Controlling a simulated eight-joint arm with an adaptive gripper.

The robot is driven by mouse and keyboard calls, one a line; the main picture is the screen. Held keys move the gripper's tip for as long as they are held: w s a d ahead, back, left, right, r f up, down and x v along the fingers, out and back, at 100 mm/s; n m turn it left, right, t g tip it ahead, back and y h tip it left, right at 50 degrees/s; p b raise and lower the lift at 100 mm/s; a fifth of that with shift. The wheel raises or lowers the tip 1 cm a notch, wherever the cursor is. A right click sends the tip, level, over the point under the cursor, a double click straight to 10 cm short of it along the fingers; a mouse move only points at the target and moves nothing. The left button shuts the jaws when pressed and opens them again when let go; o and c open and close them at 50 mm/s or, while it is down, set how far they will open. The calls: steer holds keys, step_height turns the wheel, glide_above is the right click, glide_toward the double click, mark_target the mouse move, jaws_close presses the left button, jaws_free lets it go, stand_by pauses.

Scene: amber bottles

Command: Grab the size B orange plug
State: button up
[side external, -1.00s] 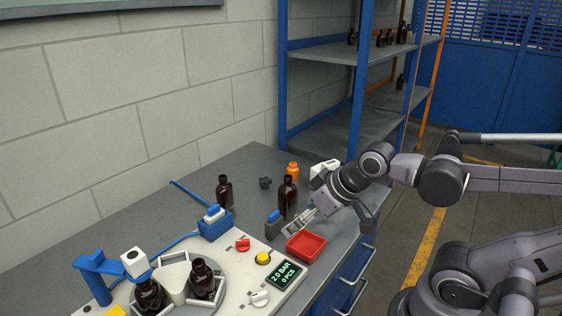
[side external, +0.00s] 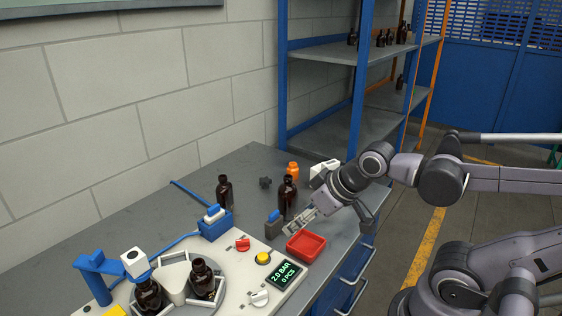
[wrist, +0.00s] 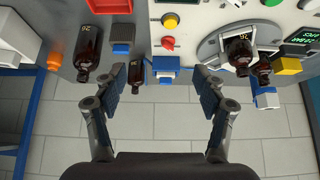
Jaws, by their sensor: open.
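An orange plug (side external: 292,169) stands on the grey bench, behind a dark bottle and near the shelf rack. It also shows in the wrist view (wrist: 54,62), at the left by the bench edge. No size letter can be read on it. My gripper (side external: 298,226) is over the bench beside the red tray, nearer the camera than the plug and apart from it. In the wrist view my gripper (wrist: 160,85) has its two fingers wide apart with nothing held between them. A bottle shows beyond the left finger.
Amber bottles (side external: 288,196) (side external: 224,191) stand near the plug. The red tray (side external: 306,246), blue-topped block (side external: 274,224) and bottle fixture (side external: 177,284) are nearer the camera.

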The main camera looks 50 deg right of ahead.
steer(key=w+d+r+m+g+h, duration=0.1)
steer(key=w+d+r+m+h, duration=0.2)
steer(key=w+d, duration=0.4)
steer(key=m+g+h, duration=0.3)
steer(key=m+g, duration=0.1)
steer(key=m, duration=0.6)
glide_above(292, 165)
steer(key=s+a, duration=0.2)
steer(key=a, duration=0.2)
step_height(292, 165, down, 11)
steer(key=shift+m, duration=0.3)
steer(key=x, duration=0.5)
steer(key=shift+f, duration=0.45)
steer(key=shift+w+x, duration=0.15)
steer(key=shift+x, duration=1.15)
steer(key=shift+w+x, duration=0.1)
steer(key=shift+x, duration=1.2)
steer(key=shift+r, duration=0.1)
steer(key=c, duration=1.3)
